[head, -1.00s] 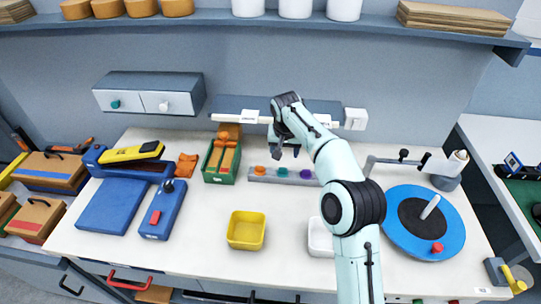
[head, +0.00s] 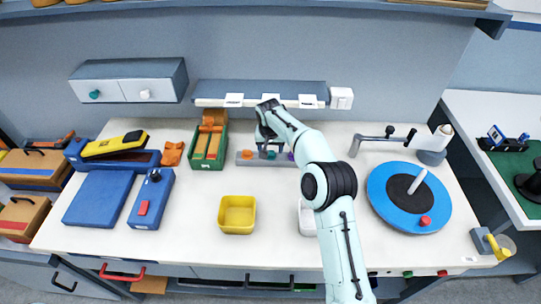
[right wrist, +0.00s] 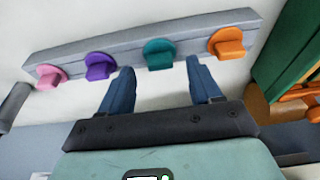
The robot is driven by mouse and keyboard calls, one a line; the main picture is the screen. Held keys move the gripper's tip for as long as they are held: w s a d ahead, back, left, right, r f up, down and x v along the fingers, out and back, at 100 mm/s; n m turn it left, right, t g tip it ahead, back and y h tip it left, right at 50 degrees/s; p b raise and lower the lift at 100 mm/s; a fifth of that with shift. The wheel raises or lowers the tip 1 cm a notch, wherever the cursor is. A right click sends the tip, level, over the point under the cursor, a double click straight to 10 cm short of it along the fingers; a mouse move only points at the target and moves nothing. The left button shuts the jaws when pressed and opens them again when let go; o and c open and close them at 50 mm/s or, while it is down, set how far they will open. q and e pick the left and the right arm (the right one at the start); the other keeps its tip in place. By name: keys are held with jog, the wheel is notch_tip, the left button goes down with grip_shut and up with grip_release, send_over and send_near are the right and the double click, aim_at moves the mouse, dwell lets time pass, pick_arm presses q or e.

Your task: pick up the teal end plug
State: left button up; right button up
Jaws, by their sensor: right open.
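The teal end plug (right wrist: 160,54) sits on a long grey bar (right wrist: 200,33), between a purple plug (right wrist: 99,66) and an orange plug (right wrist: 227,42). A pink plug (right wrist: 50,76) is at the bar's left end in the right wrist view. My right gripper (right wrist: 160,76) is open and empty, its two blue fingers pointing at the bar with the teal plug ahead of the gap between them. In the head view the right gripper (head: 268,146) is over the bar and partly hides the teal plug. My left gripper does not show.
A green bin (head: 208,147) with orange pieces stands left of the bar. A grey shelf (head: 262,93) with white labels hangs behind it. A yellow tray (head: 237,214) and a white tray (head: 307,217) lie in front. A blue turntable (head: 440,200) is at right.

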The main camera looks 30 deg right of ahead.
aim_at(270, 151)
jog(key=shift+x, duration=1.15)
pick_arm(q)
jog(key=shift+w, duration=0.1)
pick_arm(e)
jog(key=c, duration=1.1)
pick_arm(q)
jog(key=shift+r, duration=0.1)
pick_arm(e)
jog(key=shift+r, duration=0.2)
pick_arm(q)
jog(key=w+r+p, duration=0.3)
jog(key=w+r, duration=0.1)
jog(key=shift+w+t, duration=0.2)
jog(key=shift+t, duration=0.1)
pick_arm(e)
notch_tip(270, 151, up, 20)
